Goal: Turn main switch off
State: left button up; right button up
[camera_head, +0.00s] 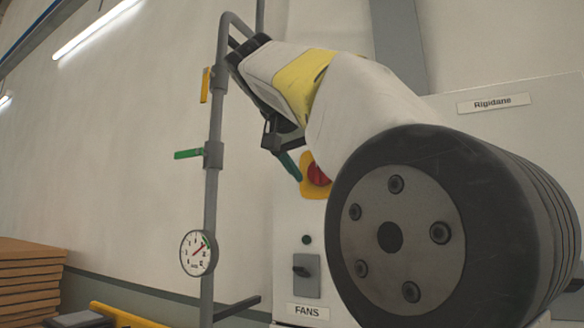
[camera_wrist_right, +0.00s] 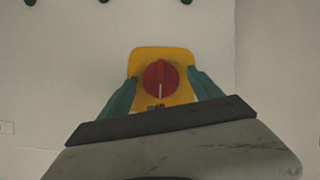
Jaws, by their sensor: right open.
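The main switch is a red rotary knob (camera_head: 319,174) on a yellow plate (camera_head: 308,189), on the light cabinet front in the head view. My right arm hides part of it. In the right wrist view the red knob (camera_wrist_right: 160,80) shows whole on its yellow plate (camera_wrist_right: 178,57), with its grip bar upright. My right gripper (camera_wrist_right: 160,88) is open, with one green finger on each side of the knob. I cannot tell whether the fingers touch it. In the head view the right gripper (camera_head: 292,166) is close to the switch. My left gripper is out of view.
Below the switch are a dark FANS switch (camera_head: 306,272) and a label (camera_head: 308,312). Left of the cabinet stands a grey pipe (camera_head: 212,215) with a gauge (camera_head: 198,253), a green valve handle (camera_head: 188,154) and a yellow one (camera_head: 205,85). Stacked brown boards (camera_head: 30,280) are lower left.

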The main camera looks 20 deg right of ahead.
jog(key=v, duration=0.7)
jog(key=shift+s+a, duration=0.15)
jog(key=shift+a, duration=0.05)
jog(key=shift+r, duration=0.1)
jog(key=w+a+f+n+y, duration=0.1)
jog(key=a+f+n+y, duration=0.15)
jog(key=f, duration=0.75)
jog(key=w+a+f+n+y, duration=0.2)
jog(key=a+f+n, duration=0.15)
jog(key=f, duration=0.55)
jog(key=s+a+f+n+y, duration=0.1)
jog(key=s+f+y, duration=0.2)
jog(key=f, duration=1.1)
jog(key=s+a+f+g+y, duration=0.1)
jog(key=s+f+y, duration=0.3)
jog(key=f, duration=1)
jog(key=shift+s+a+f+n+g, duration=0.2)
jog(key=shift+s+a+n+g, duration=0.15)
jog(key=shift+s, duration=0.4)
